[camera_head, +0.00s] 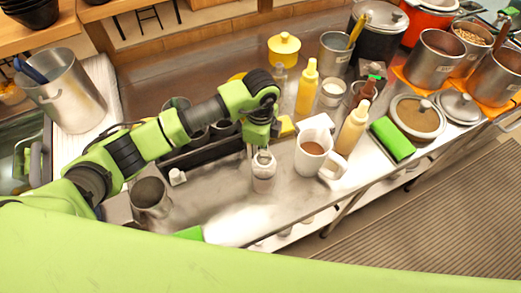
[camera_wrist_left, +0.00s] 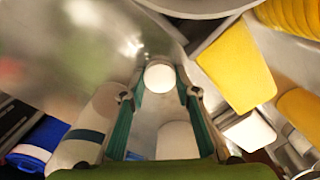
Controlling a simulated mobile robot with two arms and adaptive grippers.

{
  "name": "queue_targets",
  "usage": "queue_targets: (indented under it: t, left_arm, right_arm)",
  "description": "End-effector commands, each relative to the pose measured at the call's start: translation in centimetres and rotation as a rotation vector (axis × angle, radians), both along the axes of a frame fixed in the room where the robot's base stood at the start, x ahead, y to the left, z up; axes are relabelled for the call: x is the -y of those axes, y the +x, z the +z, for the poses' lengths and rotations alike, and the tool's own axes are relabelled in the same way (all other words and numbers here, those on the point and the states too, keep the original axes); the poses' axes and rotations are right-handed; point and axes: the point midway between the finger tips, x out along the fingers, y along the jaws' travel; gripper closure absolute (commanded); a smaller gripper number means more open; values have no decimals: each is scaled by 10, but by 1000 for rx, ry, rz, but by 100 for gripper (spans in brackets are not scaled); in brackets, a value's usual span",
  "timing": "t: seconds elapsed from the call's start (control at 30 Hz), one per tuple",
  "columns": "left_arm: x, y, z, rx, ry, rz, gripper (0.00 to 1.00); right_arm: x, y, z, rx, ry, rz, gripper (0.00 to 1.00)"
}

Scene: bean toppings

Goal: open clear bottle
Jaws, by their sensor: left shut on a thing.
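The clear bottle (camera_head: 263,182) stands upright on the metal counter near the middle of the head view. It looks pale and see-through, with a whitish top. My left gripper (camera_head: 261,152) reaches down from above and is shut on this top. In the left wrist view, the round white cap (camera_wrist_left: 159,76) shows between the fingertips of the left gripper (camera_wrist_left: 160,94). The fingers hide part of the bottle's upper end, and I cannot tell whether the cap is loose from the bottle. My right gripper is not in view.
A white mug (camera_head: 311,160) with brown contents stands close to the right of the bottle. A cream squeeze bottle (camera_head: 353,130), a yellow squeeze bottle (camera_head: 306,90) and a green block (camera_head: 393,139) are farther right. A metal cup (camera_head: 151,205) stands left. The counter in front of the bottle is clear.

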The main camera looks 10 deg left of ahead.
Motion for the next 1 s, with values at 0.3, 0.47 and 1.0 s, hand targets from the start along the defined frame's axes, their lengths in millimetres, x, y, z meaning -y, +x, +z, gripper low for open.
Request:
queue_targets:
  t: [0.3,0.47,1.0]
  left_arm:
    - [0,0,-3,1,0,0,56]
    - [0,0,-3,0,0,0,54]
    - [0,2,48,8,-2,-1,54]
  right_arm:
    - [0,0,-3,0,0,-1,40]
    - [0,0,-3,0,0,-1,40]
    - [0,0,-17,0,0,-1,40]
